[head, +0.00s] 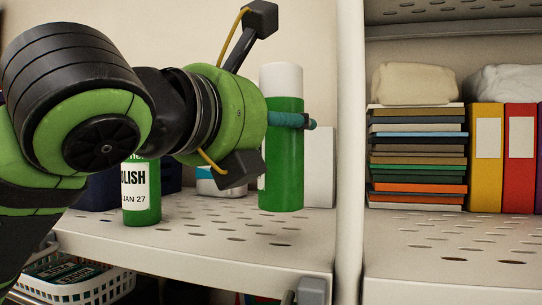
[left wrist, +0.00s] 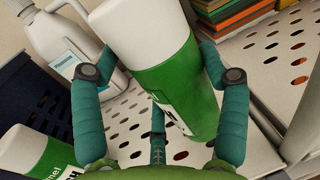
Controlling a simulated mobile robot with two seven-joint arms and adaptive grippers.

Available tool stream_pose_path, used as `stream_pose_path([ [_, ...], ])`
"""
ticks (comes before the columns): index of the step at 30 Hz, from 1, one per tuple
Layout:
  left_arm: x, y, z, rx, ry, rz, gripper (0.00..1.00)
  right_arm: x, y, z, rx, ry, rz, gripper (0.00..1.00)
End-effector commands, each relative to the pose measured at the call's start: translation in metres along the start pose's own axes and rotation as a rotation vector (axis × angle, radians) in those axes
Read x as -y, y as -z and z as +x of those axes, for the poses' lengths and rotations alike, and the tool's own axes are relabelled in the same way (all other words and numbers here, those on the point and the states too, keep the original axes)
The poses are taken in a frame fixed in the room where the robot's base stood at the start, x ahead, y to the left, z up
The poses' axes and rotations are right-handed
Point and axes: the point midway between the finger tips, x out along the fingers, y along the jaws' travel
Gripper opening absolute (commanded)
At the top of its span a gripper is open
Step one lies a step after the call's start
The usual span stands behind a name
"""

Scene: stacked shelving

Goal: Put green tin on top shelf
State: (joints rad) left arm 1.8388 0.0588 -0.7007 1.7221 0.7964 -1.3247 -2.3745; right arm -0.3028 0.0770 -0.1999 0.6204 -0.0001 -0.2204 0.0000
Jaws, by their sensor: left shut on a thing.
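A tall green tin with a white cap (head: 283,160) stands upright on the perforated shelf board (head: 235,235) in the head view. In the left wrist view the same tin (left wrist: 178,80) sits between the teal fingers of my left gripper (left wrist: 155,72), which is shut on it. In the head view a teal finger of my left gripper (head: 305,122) reaches across the tin's upper body. The tin's base appears at board level. A second green tin labelled POLISH (head: 141,195) stands to the left, its top hidden behind my arm. My right gripper is not in view.
A white jug (left wrist: 75,45) stands beside the held tin, with a dark blue bin (left wrist: 25,98) to its left. A white upright (head: 350,150) divides the bays. Right of it are stacked books (head: 417,160) and binders (head: 487,165). A white basket (head: 85,288) sits below.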

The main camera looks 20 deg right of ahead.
Motion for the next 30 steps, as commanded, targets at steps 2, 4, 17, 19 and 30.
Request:
stream_pose_path([
  [2,0.000,0.011,0.000,-0.001,0.003,0.000,0.30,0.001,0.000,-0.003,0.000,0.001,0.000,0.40],
  [4,0.000,0.022,0.000,-0.001,0.002,0.000,0.30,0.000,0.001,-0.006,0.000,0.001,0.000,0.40],
  [17,0.000,0.037,-0.001,0.002,0.000,0.001,0.30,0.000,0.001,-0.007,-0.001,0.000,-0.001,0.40],
  [19,0.000,0.040,-0.001,0.002,0.000,0.002,0.30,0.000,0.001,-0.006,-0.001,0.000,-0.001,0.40],
  [30,0.000,0.041,0.000,-0.001,0.001,0.001,0.98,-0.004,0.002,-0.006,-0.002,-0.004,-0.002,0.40],
])
